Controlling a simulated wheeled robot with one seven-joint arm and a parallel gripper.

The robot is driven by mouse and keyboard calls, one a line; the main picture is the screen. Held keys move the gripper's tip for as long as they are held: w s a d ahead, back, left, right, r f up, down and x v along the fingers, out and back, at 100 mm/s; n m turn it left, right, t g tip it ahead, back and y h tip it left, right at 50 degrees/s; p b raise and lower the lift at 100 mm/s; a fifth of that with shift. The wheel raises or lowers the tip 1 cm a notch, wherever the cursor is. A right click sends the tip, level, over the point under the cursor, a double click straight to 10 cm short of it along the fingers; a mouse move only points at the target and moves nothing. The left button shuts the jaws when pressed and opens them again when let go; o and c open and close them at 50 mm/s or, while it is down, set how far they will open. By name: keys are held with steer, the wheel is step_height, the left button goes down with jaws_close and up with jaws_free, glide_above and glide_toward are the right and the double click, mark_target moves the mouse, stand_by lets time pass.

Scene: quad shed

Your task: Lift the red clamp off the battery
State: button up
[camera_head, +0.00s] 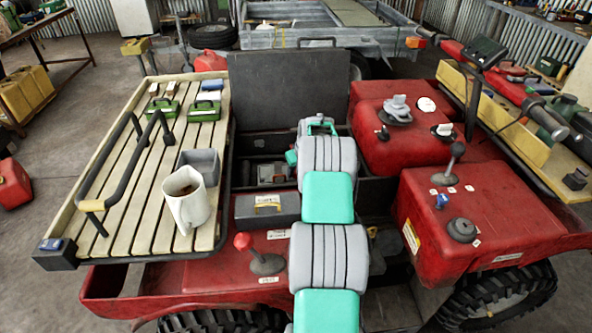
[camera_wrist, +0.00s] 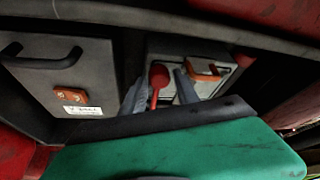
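In the wrist view, the red clamp (camera_wrist: 158,79) has a rounded head and a narrow lower part, and stands over the top of the pale battery (camera_wrist: 214,88). My gripper (camera_wrist: 160,88) is open, with one grey finger to each side of the clamp. A gap shows between each finger and the clamp, so it does not look gripped. An orange-brown handle-like piece (camera_wrist: 207,71) lies right of the right finger. The clamp's lower end is hard to make out. In the head view my arm covers the middle of the vehicle, and I cannot make out the clamp or gripper.
A grey box (camera_wrist: 62,85) with a dark handle stands left of the battery. A dark rail (camera_wrist: 160,122) runs close below. In the head view, a red-knobbed lever (camera_head: 243,242), a slatted rack (camera_head: 125,180) and a red tank (camera_head: 480,215) flank the arm.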

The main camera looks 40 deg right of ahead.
jaws_close()
stand_by(0.3)
stand_by(1.1)
